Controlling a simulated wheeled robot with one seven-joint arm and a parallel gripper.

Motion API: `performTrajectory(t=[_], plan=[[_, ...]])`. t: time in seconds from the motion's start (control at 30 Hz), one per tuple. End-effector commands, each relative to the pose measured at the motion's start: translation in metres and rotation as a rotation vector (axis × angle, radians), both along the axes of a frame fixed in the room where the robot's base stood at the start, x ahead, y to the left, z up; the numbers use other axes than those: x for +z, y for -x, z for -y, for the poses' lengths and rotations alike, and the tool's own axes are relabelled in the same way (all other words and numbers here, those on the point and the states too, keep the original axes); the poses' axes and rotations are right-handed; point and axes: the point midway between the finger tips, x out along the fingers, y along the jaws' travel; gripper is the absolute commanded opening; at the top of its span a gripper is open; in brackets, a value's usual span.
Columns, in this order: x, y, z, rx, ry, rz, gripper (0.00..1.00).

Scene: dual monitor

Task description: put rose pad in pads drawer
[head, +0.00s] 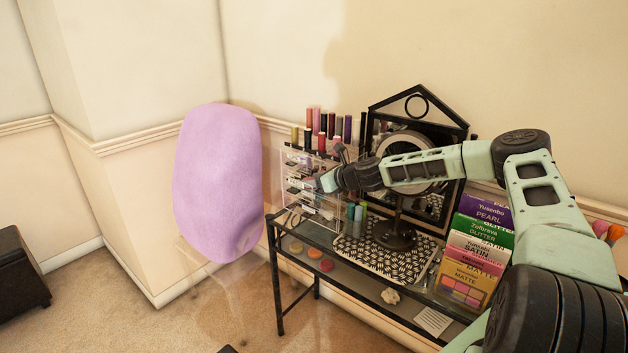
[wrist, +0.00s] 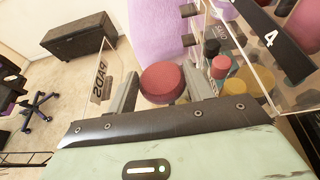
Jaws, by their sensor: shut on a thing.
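A round rose pad (wrist: 162,80) sits between the two fingers of my gripper (wrist: 160,90) in the wrist view, and the gripper is shut on it. A clear panel lettered PADS (wrist: 102,86), its letters reversed, stands just left of the fingers. It appears to be the front of the pulled-out pads drawer, and the pad is on the organizer's side of it. In the head view my gripper (head: 328,181) is at the front of the clear organizer (head: 296,163). The pad and the drawer's floor cannot be made out there.
Clear organizer walls and bottles, one with a yellow cap (wrist: 237,85), stand close right of the gripper. A round mirror (head: 400,155) stands on a patterned mat (head: 362,255). Several round pads (head: 314,253) lie on the lower shelf.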

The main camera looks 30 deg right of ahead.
Motion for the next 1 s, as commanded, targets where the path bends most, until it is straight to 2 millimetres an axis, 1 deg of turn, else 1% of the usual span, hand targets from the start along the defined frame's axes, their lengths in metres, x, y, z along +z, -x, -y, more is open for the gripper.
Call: performTrajectory(t=[0.03, 0.07, 0.1, 0.37, 0.47, 0.57, 0.9, 1.0], plan=[[0.0, 0.0, 0.0, 0.0, 0.0, 0.0, 0.54], [0.0, 0.0, 0.0, 0.0, 0.0, 0.0, 0.62], [0.0, 0.0, 0.0, 0.0, 0.0, 0.0, 0.73], [0.0, 0.0, 0.0, 0.0, 0.0, 0.0, 0.73], [0.001, 0.003, 0.002, 0.0, 0.0, 0.0, 0.73], [0.005, 0.013, 0.007, -0.002, 0.001, 0.0, 0.73], [0.029, 0.073, 0.03, -0.001, 0.002, 0.0, 0.73], [0.036, 0.087, 0.035, -0.002, 0.001, -0.001, 0.73]])
